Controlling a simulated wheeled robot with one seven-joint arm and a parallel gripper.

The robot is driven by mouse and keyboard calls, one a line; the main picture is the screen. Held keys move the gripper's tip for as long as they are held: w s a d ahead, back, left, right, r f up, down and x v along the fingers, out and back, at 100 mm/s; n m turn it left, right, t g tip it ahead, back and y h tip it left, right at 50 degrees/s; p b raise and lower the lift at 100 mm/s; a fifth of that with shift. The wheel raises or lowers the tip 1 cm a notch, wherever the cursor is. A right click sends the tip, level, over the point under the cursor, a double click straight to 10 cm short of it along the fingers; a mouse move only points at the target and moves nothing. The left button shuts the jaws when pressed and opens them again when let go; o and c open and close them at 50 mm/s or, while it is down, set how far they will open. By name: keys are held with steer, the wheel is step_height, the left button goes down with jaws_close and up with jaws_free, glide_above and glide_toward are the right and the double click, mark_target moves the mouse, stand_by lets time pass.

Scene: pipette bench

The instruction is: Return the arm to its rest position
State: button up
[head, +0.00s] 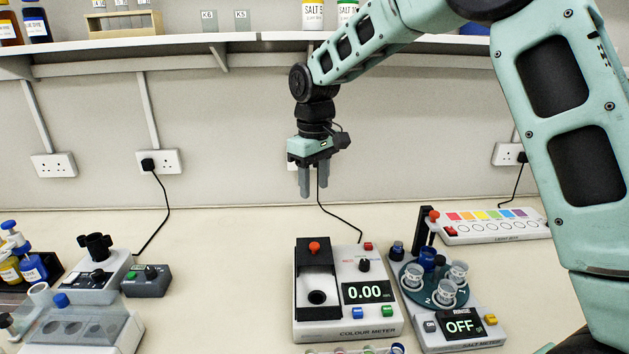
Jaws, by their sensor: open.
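My gripper (313,190) hangs from my green arm near the middle of the head view, fingers pointing down. Its two grey fingers are apart and nothing shows between them. It is in the air above the bench, in front of the back wall and above the colour meter (377,329). My arm reaches in from the upper right and bends down at the wrist.
The colour meter reads 0.00. To its right, the salt meter (430,322) reads OFF and holds several cups. A light box (490,238) lies behind it. Devices and bottles crowd the left. A shelf (240,41) runs along the wall. Bare bench (230,250) lies left of the colour meter.

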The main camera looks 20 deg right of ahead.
steer(key=shift+r, duration=0.75)
steer(key=s+a+f+n+b, duration=0.1)
steer(key=s+a, duration=0.4)
steer(key=s, duration=0.4)
steer(key=s+a+f+n+b, duration=0.1)
steer(key=s+a+f, duration=0.1)
steer(key=s+a, duration=0.5)
steer(key=s+d+f, duration=0.1)
steer(key=s+f, duration=0.1)
steer(key=s, duration=0.7)
steer(key=s+d+f+b, duration=0.1)
steer(key=s+f, duration=0.2)
steer(key=s, duration=0.7)
steer(key=shift+d+y, duration=0.3)
steer(key=shift+d, duration=0.1)
